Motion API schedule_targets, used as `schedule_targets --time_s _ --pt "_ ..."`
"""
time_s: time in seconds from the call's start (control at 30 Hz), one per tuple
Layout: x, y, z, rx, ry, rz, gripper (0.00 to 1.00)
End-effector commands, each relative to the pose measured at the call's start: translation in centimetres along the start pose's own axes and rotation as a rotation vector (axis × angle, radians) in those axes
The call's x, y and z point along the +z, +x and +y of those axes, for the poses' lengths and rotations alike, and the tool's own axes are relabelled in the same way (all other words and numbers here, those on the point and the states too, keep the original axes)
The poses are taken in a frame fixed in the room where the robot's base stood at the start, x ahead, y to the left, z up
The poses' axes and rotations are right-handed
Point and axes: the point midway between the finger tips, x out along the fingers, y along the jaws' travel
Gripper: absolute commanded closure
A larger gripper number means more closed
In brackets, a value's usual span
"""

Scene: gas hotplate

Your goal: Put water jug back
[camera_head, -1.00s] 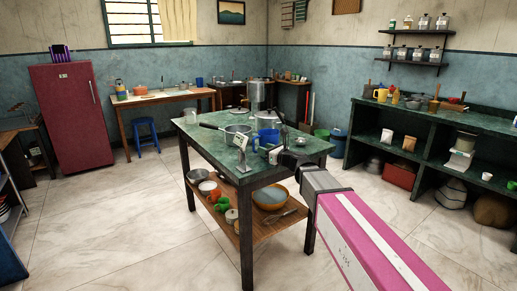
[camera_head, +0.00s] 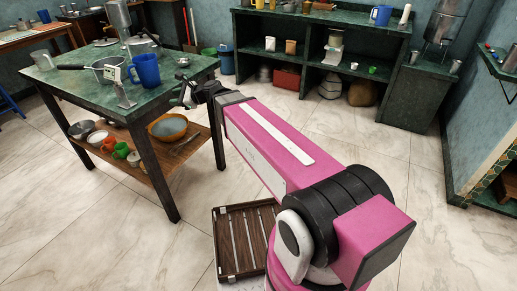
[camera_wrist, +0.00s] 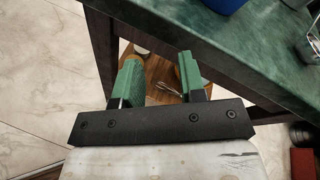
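A blue jug (camera_head: 145,70) stands upright on the green-topped table (camera_head: 75,80) at left in the head view. Part of a blue object (camera_wrist: 222,5), probably this jug, shows at the top edge of the wrist view. A second blue jug (camera_head: 381,15) stands on the far counter (camera_head: 300,20). My gripper (camera_head: 184,92) is beside the right edge of the table, apart from both jugs. In the wrist view, its green fingers (camera_wrist: 160,75) are spread with nothing between them.
The table's lower shelf (camera_head: 150,165) holds bowls and mugs. A metal dispenser (camera_head: 443,30) stands at back right. Floor is open between table and counter.

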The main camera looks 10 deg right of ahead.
Motion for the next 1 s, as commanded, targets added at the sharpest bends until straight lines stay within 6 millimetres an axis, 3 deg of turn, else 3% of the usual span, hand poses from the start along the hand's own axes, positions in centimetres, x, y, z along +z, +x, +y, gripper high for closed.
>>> schedule_targets --time_s 0.27,0.4,0.5,0.7,0.83,1.0 --pt "-13.1 -8.2 5.8 0.375 -0.646 0.317 0.63" --pt "-19.5 -14.3 8.8 0.677 -0.934 0.421 0.63" --pt "-23.1 -18.8 10.7 0.907 -1.09 0.452 0.63" --pt "-27.1 -25.6 12.8 1.254 -1.255 0.439 0.63" --pt "-28.0 -27.3 13.2 1.347 -1.289 0.424 0.63" --pt "-28.1 -27.6 13.2 1.363 -1.295 0.42 0.63"
